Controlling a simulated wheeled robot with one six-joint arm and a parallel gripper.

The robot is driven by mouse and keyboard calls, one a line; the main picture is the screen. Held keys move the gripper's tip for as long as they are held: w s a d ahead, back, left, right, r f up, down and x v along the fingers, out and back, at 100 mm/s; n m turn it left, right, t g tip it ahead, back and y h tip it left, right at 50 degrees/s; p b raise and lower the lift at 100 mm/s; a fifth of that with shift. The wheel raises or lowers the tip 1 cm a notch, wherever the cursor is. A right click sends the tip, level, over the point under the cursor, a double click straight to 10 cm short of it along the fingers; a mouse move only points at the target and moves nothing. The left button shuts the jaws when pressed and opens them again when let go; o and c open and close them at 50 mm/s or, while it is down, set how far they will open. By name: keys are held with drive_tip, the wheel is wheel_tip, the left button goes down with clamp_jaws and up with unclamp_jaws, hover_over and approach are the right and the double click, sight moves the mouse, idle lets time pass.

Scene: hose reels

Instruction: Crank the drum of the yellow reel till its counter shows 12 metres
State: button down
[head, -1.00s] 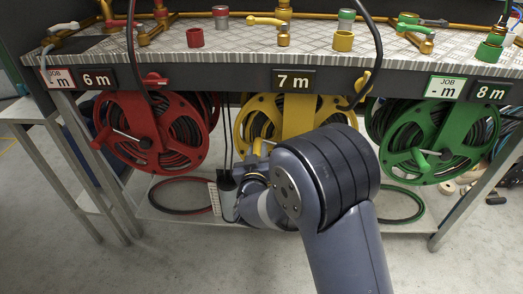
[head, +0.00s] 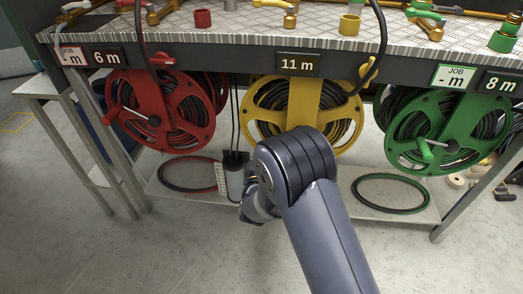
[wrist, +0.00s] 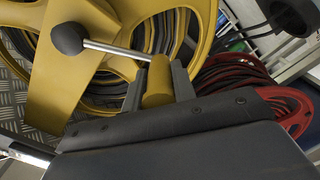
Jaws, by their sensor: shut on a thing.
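The yellow reel (head: 335,105) hangs under the bench between a red and a green reel. Its counter (head: 298,64) reads 11 m. In the wrist view the yellow drum (wrist: 85,60) fills the upper left, with a metal crank arm (wrist: 118,50) running from a dark hub knob to a yellow handle (wrist: 158,82). My gripper (wrist: 160,88) is shut on this yellow handle, one jaw on each side. In the head view my arm hides the handle, the fingers and the lower part of the yellow reel.
The red reel (head: 195,110) with counter 6 m is at left; the green reel (head: 470,130) with counter 8 m is at right. A grey cylinder (head: 235,180) stands on the low shelf near my wrist. Coiled hoses (head: 392,192) lie on that shelf.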

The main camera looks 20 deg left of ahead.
drive_tip(key=shift+d+f, duration=0.25)
drive_tip(key=shift+f, duration=0.25)
drive_tip(key=c, duration=1.2)
unclamp_jaws()
drive_tip(key=shift+o, duration=0.2)
drive_tip(key=p+v, duration=0.2)
drive_tip(key=v, duration=0.8)
drive_tip(key=shift+s+d, duration=0.2)
drive_tip(key=shift+s, duration=0.1)
